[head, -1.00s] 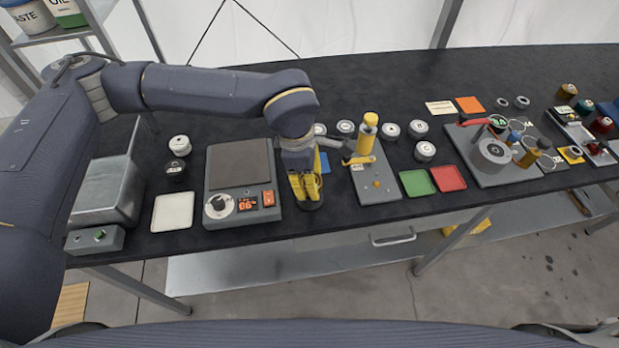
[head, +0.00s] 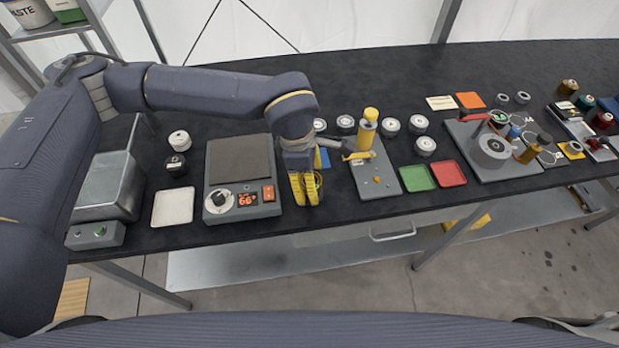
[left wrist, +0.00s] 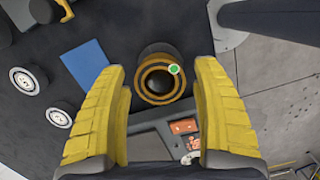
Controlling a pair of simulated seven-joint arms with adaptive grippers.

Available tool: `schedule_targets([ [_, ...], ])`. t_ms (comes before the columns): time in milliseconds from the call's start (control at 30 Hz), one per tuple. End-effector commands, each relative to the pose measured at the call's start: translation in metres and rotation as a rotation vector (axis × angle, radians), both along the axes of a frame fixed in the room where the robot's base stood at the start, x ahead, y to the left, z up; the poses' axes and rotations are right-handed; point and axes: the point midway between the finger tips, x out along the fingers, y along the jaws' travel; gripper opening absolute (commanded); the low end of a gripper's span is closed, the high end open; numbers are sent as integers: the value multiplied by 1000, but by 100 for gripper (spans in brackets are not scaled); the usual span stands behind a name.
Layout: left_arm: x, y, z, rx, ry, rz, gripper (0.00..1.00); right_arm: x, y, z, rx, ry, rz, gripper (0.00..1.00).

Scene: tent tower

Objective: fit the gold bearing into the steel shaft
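A dark cylinder with a gold ring around a dark hole (left wrist: 160,80) stands upright on the table, with a green dot on its rim. Its ring shows partly behind my fingers in the head view (head: 319,179). I take the ring to be the gold bearing. My left gripper (head: 305,203) points down beside the cylinder; its yellow fingers (left wrist: 160,115) are apart with nothing between their tips. I cannot tell which object is the steel shaft. My right gripper is not in view.
A hotplate-like device (head: 240,170) stands just left of the gripper. A lever press with a yellow column (head: 367,130) stands to the right, with green (head: 418,178) and red (head: 449,174) trays beyond. Several round parts lie behind. The table's front edge is close.

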Motion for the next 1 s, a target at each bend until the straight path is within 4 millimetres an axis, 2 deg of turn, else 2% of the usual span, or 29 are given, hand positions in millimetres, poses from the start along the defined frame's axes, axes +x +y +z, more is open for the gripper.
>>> schedule_targets([
  [233,0,0,1,0,0,0,66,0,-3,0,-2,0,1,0],
  [367,1,2,10,0,-2,0,66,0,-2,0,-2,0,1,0],
  [800,2,12,81,0,-4,1,66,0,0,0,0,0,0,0],
  [1000,2,16,105,0,-2,0,66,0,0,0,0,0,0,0],
])
